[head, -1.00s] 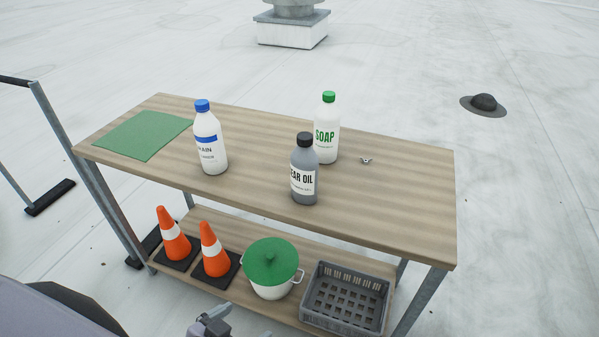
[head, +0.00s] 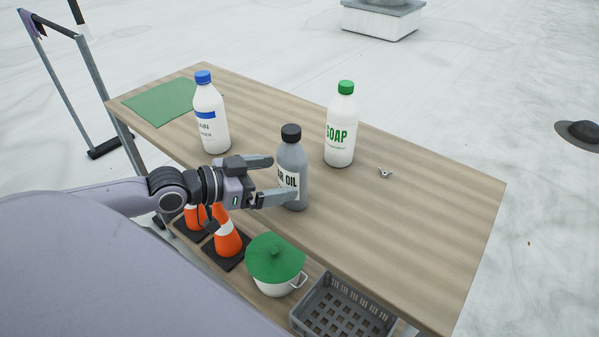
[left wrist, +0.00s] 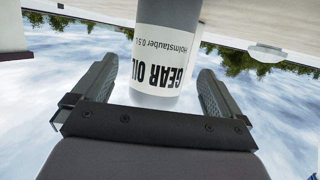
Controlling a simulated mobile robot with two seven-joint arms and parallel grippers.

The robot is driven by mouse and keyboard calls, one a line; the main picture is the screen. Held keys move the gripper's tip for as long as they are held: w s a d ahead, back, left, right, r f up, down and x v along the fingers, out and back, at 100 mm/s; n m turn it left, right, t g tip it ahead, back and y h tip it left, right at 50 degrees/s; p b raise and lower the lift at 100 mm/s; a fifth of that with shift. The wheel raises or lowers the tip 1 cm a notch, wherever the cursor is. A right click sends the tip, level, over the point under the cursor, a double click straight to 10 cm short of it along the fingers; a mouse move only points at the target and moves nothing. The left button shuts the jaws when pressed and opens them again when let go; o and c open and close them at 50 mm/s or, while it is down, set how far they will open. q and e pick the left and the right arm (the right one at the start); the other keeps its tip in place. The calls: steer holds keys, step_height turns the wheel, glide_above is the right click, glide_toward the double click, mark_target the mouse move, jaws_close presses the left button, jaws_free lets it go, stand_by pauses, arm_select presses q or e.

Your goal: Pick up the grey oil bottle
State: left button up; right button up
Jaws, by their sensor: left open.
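The grey oil bottle (head: 292,160) has a black cap and a white label, and stands upright near the front edge of the wooden table top (head: 400,220). My left gripper (head: 282,177) is open, with its fingers pointing at the bottle and partly covering its label in the head view. In the left wrist view the bottle (left wrist: 168,35) appears upside down, between and just beyond the two open fingers (left wrist: 155,90). I cannot tell whether either finger touches it. My right gripper is not in view.
A white soap bottle (head: 341,130) with a green cap stands behind and right. A white bottle with a blue cap (head: 210,115) stands left, near a green mat (head: 158,102). A small metal piece (head: 385,173) lies right. Cones, a green-lidded pot (head: 275,262) and a grey crate (head: 340,308) are below.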

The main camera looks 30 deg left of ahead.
mark_target(300, 173)
arm_select(q)
steer(key=shift+x, duration=3.35)
steer(key=c, duration=1)
steer(key=shift+r, duration=0.1)
steer(key=c, duration=0.4)
